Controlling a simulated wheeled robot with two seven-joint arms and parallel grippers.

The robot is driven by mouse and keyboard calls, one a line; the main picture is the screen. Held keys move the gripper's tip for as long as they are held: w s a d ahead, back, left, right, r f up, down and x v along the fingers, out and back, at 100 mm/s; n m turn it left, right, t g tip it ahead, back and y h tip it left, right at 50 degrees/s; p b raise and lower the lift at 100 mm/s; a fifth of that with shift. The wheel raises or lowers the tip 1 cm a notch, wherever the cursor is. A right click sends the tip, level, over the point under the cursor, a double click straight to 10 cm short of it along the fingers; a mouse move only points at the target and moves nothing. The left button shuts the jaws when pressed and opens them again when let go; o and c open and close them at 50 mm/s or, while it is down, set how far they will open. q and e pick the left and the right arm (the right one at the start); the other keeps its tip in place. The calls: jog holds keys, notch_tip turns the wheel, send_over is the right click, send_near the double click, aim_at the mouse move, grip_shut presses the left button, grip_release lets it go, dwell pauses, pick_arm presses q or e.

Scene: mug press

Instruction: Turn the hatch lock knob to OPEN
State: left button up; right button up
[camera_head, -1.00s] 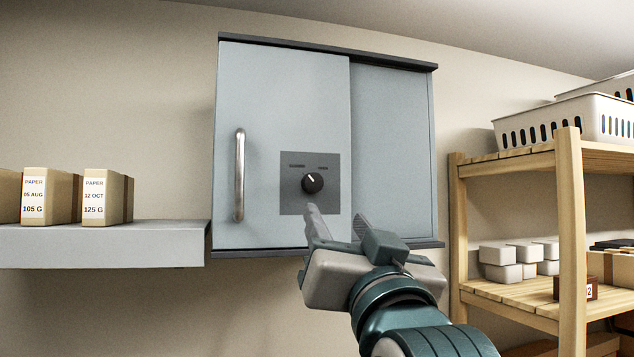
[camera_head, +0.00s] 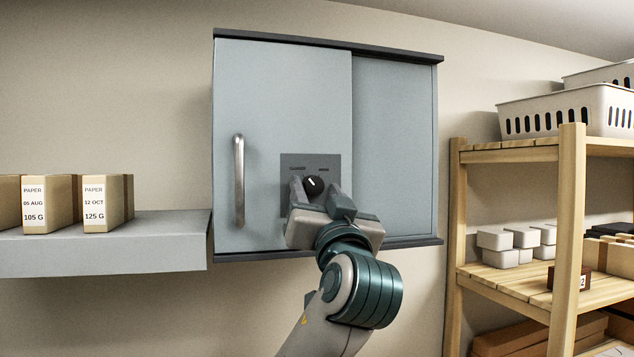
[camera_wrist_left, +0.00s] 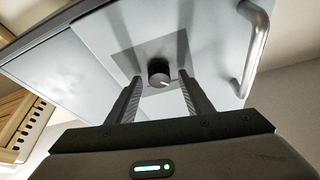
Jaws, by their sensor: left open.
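The hatch lock knob (camera_head: 313,185) is a round black dial with a white pointer line on a dark grey plate (camera_head: 331,166) on the pale blue cabinet door (camera_head: 285,90). Its pointer tilts to the upper left in the head view. Small labels sit above it, too small to read surely. My left gripper (camera_head: 318,190) is open in front of the plate, with one finger on each side of the knob's lower part. In the left wrist view the knob (camera_wrist_left: 159,73) shows between the spread fingertips (camera_wrist_left: 160,88), with a gap on both sides. My right gripper is not seen.
A vertical metal handle (camera_head: 239,180) is on the door's left side. A grey shelf (camera_head: 110,250) with paper boxes (camera_head: 100,205) is at the left. A wooden rack (camera_head: 569,200) with white baskets (camera_head: 570,112) stands at the right.

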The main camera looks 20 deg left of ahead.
pick_arm(q)
jog(key=shift+w, duration=0.1)
jog(key=c, duration=1.1)
jog(key=shift+o, duration=0.2)
